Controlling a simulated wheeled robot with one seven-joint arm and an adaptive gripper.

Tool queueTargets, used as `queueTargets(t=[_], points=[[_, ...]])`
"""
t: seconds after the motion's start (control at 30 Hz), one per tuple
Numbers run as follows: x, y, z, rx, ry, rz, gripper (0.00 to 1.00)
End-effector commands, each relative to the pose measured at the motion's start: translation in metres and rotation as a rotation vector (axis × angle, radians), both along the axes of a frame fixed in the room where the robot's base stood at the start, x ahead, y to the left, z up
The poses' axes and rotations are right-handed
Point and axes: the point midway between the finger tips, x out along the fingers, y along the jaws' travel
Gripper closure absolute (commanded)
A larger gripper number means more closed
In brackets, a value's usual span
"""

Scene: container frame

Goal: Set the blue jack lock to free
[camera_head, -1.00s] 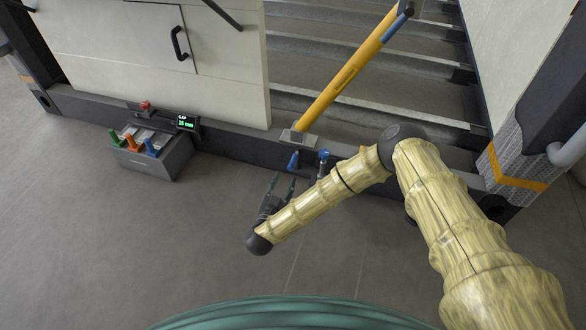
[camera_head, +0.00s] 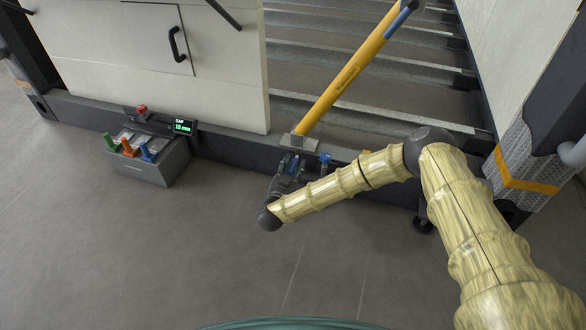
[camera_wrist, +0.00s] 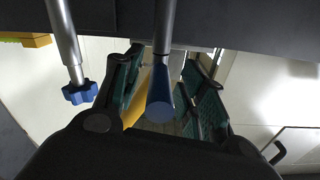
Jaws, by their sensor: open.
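A blue-ended lever (camera_wrist: 160,98) stands between my gripper's fingers in the wrist view, with a gap on both sides visible there. It also shows in the head view as a small blue piece (camera_head: 293,167) at the foot of the yellow jack (camera_head: 345,82). A blue star knob (camera_wrist: 79,94) on a metal rod is left of the fingers in the wrist view; the head view shows it right of the gripper (camera_head: 325,158). My gripper (camera_head: 291,164) is open around the lever. Which blue part is the lock, and its setting, I cannot tell.
A grey box (camera_head: 150,168) with green, orange and blue levers stands on the floor at left. Beside it a small display (camera_head: 183,127) is lit green. The dark sill (camera_head: 235,145) runs behind my gripper. Floor in front is clear.

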Motion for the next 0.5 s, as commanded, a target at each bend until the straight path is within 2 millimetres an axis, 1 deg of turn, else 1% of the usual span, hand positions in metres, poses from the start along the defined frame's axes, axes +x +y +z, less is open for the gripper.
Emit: queueTargets(t=[0.3, 0.37, 0.5], points=[[0.0021, -0.0007, 0.0005, 0.000, 0.000, 0.000, 0.59], [0.0021, -0.0007, 0.0004, 0.000, 0.000, 0.001, 0.70], [0.0020, -0.0005, 0.0004, 0.000, 0.000, 0.001, 0.96]])
